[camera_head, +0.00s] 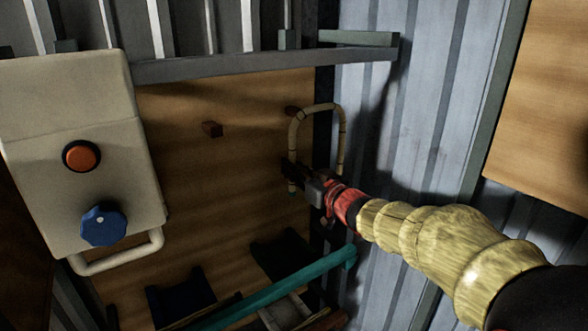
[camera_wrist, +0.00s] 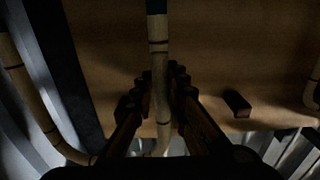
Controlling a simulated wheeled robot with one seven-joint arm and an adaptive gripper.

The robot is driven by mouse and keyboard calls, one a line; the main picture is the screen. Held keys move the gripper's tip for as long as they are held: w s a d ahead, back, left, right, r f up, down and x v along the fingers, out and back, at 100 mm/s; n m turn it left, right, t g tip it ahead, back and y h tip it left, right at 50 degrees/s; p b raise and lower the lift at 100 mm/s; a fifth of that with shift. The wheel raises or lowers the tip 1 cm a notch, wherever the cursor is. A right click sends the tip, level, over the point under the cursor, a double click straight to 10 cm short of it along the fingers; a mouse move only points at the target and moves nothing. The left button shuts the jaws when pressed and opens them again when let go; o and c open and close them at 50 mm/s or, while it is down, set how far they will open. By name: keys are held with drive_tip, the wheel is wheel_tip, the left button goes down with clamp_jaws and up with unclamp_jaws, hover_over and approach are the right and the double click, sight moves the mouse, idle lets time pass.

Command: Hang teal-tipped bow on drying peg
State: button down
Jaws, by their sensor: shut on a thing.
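The bow is a pale cane (camera_head: 341,125) bent into a U with dark bands, its closed curve at the top in the head view. My gripper (camera_head: 298,178) is shut on its left leg, just above the teal tip (camera_head: 292,188). In the wrist view the held leg (camera_wrist: 160,65) runs between my fingers (camera_wrist: 170,95), with the teal tip (camera_wrist: 156,7) at the top; the other leg (camera_wrist: 30,90) is at left. One reddish-brown peg (camera_head: 212,129) stands out from the wooden board, left of the bow. Another peg (camera_head: 291,111) shows beside the bow's upper left bend; contact is unclear.
The wooden board (camera_head: 250,170) lies behind the bow. A pale control box (camera_head: 70,120) with an orange button and blue knob is at left. A grey rail (camera_head: 230,65) crosses above; a teal bar (camera_head: 270,290) crosses below. A pale curved piece (camera_wrist: 312,90) shows at the wrist view's right edge.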

drive_tip(key=shift+f+x, duration=0.25)
drive_tip(key=shift+x, duration=1.45)
drive_tip(key=shift+f+x, duration=0.25)
drive_tip(key=shift+x, duration=1.5)
drive_tip(key=shift+f+x, duration=0.25)
drive_tip(key=shift+x, duration=1.45)
drive_tip(key=c, duration=1.8)
unclamp_jaws()
drive_tip(key=shift+c, duration=0.2)
drive_tip(key=shift+o, duration=0.6)
drive_tip(key=shift+s, duration=0.1)
drive_tip(key=v, duration=1.1)
drive_tip(key=shift+s+d, duration=0.25)
drive_tip(key=shift+s, duration=0.05)
